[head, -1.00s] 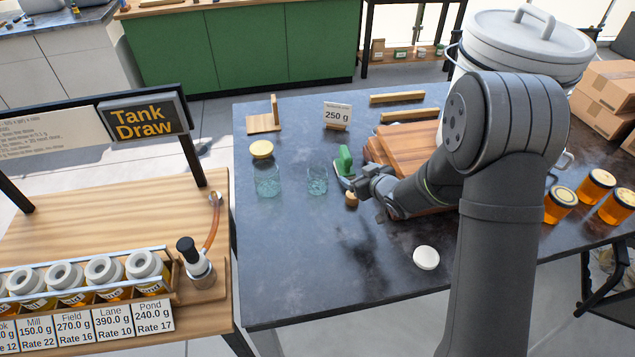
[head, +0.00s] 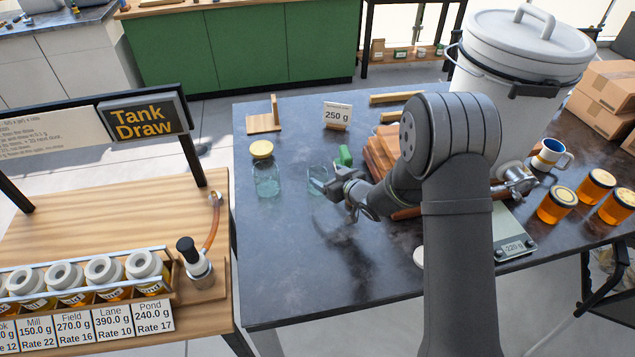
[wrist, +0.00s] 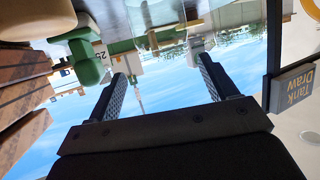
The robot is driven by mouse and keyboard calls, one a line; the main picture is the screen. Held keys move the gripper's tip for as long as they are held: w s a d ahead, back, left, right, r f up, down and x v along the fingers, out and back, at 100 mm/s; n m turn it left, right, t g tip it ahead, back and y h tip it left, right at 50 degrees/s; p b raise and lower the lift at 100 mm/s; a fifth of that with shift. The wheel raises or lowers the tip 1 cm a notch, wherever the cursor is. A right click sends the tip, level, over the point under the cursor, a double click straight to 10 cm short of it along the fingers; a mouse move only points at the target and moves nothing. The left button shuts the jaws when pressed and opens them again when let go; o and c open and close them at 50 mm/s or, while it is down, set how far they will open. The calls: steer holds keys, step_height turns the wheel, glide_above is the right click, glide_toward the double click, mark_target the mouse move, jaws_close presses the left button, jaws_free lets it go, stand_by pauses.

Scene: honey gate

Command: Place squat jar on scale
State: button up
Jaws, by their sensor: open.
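Two clear glass jars stand on the dark table: one at the left (head: 267,182) and a lower-looking one to its right (head: 316,177), which seems to be the squat jar. My gripper (head: 328,187) is open, low over the table at the right side of that jar; I cannot tell whether it touches. In the wrist view my open fingers (wrist: 160,68) have nothing clearly between them, and faint glass shapes show beyond. The scale (head: 513,246), reading about 220 g, is at the right, partly hidden by my arm.
A green object (head: 344,156) and stacked wooden boards (head: 380,150) are behind my gripper. A 250 g sign (head: 338,115) stands at the back. Amber jars (head: 556,204) and a mug (head: 552,155) are at the right. The front left table is clear.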

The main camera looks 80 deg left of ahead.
mark_target(313, 170)
steer(key=shift+s+x, duration=0.15)
steer(key=shift+x, duration=1.25)
steer(key=shift+s+x, duration=0.1)
steer(key=shift+x, duration=1.35)
steer(key=shift+d+f, duration=0.1)
steer(key=shift+d, duration=0.05)
steer(key=c, duration=1.2)
